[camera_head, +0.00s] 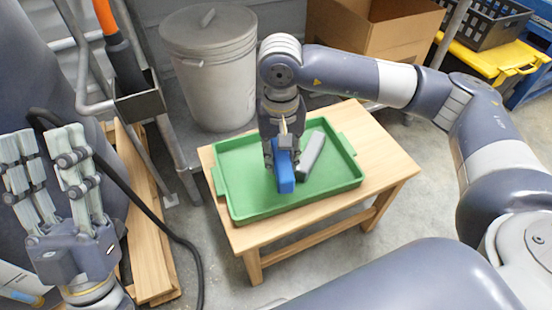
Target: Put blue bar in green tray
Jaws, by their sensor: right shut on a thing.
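The green tray (240,207) lies on a small wooden table in the middle of the view. My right gripper (282,160) points down over the tray and is shut on the blue bar (284,179). The bar hangs upright between the fingers, over the middle of the tray; I cannot tell whether its lower end touches the tray floor. A grey bar (312,152) lies in the tray just to the right of the gripper. My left gripper (56,150) is at the far left, away from the table, fingers up, spread apart and empty.
The wooden table (375,180) has bare top right of the tray. Behind it stand a grey lidded bin (215,85) and a cardboard box (385,35). A metal frame (165,130), wooden planks (150,230) and a black hose (165,222) are at left.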

